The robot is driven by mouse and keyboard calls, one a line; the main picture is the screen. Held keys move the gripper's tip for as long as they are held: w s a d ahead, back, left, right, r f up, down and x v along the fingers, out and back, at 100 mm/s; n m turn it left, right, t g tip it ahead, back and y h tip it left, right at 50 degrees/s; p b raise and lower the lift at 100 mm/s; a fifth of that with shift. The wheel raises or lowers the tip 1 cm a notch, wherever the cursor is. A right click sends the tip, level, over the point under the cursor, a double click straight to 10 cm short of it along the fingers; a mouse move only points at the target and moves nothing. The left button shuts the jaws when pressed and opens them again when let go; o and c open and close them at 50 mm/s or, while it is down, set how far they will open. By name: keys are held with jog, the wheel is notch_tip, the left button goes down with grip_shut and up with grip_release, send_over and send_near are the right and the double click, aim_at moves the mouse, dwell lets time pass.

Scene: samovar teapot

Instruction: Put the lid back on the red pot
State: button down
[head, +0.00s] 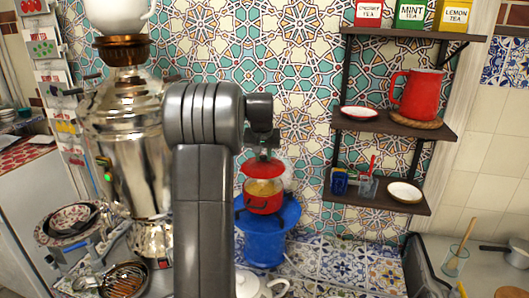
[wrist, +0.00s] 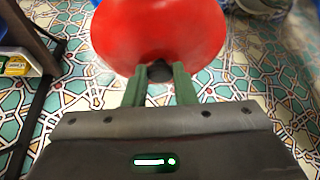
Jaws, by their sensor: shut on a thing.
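The red pot (head: 263,204) stands on a blue stand, its mouth uncovered and yellowish contents showing. The red lid (head: 264,168) is just above the pot's mouth in the head view; I cannot tell its exact gap from the rim. My gripper (head: 263,147) is above the lid and shut on it. In the wrist view the lid (wrist: 158,28) fills the top middle, and the green fingers of my gripper (wrist: 159,76) meet its near side. The pot does not show clearly in the wrist view.
The blue stand (head: 262,243) is on a patterned tile counter. A large samovar (head: 127,135) stands left of my arm. A white teapot (head: 259,287) is in front of the stand. Dark shelves (head: 395,123) with a red jug (head: 418,95) are at the right.

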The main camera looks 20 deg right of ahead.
aim_at(263, 163)
jog(key=shift+f+b, duration=1.2)
jog(key=shift+f, duration=1.9)
jog(key=shift+f, duration=0.1)
dwell(0.3)
jog(key=c, duration=0.6)
grip_release()
jog(key=shift+c, duration=0.2)
jog(key=shift+r+p, duration=1.1)
jog(key=shift+r, duration=2.4)
